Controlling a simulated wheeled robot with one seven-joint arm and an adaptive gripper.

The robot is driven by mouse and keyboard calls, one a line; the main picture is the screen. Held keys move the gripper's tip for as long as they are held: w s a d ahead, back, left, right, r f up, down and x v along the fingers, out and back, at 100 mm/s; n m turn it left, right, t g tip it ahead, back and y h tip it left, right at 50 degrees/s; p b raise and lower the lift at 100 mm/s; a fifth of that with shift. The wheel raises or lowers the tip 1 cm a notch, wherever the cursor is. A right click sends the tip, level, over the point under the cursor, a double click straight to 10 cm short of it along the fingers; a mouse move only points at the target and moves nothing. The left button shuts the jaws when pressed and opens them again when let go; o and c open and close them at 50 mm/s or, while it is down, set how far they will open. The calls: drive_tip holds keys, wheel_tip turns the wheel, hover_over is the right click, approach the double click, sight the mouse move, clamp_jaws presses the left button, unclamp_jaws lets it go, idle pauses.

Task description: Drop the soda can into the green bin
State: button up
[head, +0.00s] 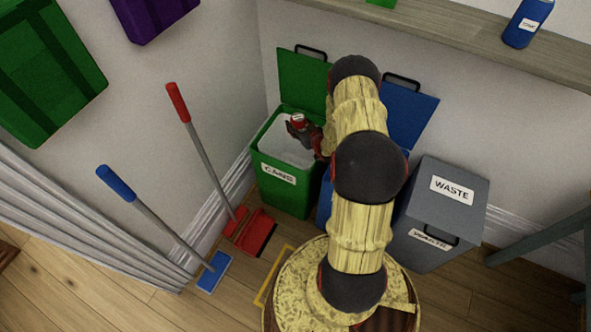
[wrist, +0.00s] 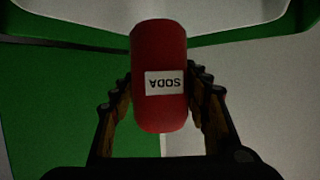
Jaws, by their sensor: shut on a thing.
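The soda can (wrist: 158,55) is red with a white label reading SODA, upside down in the wrist view. My gripper (wrist: 158,95) is shut on the can, with a finger on each side of it. In the head view my gripper (head: 303,128) and the red can (head: 298,118) are over the opening of the green bin (head: 284,190). The green bin's lid (head: 302,82) stands open against the wall. A pale liner (head: 284,140) shows inside the bin. My arm hides part of the bin's right side.
A blue bin with its lid (head: 410,112) up stands right of the green bin, mostly behind my arm. A closed grey WASTE bin (head: 440,200) is further right. A red dustpan (head: 257,232) and a blue broom (head: 214,272) are front left. A shelf (head: 460,35) runs above.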

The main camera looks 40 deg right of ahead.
drive_tip(key=o, duration=1)
drive_tip(key=shift+o, duration=0.2)
drive_tip(key=shift+s+r, duration=0.1)
drive_tip(key=v, duration=1.1)
drive_tip(key=shift+s+a, duration=0.15)
drive_tip(key=shift+s, duration=0.25)
drive_tip(key=shift+r, duration=0.1)
